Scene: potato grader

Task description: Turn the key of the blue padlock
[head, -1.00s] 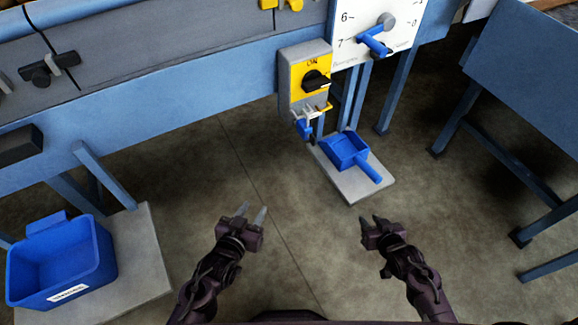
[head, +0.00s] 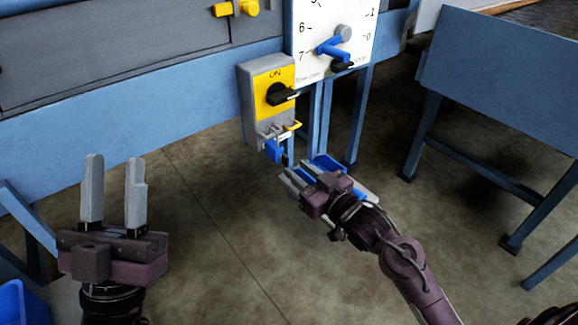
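The blue padlock (head: 274,151) hangs under the yellow and grey switch box (head: 257,105), on a metal hasp (head: 272,134) below the black rotary switch. It is small here, and I cannot make out its key. My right gripper (head: 297,176) is just below and to the right of the padlock in the picture, apart from it as far as I can tell. Its fingers look parted, with nothing seen between them. My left gripper (head: 114,190) is at the left, fingers pointing up, wide apart and empty, well away from the padlock.
A blue scoop (head: 322,163) lies behind my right gripper, mostly hidden. A white dial plate (head: 332,35) with a blue lever is right of the switch box. Blue frame legs stand behind. A blue bin (head: 20,305) is at lower left. The middle floor is open.

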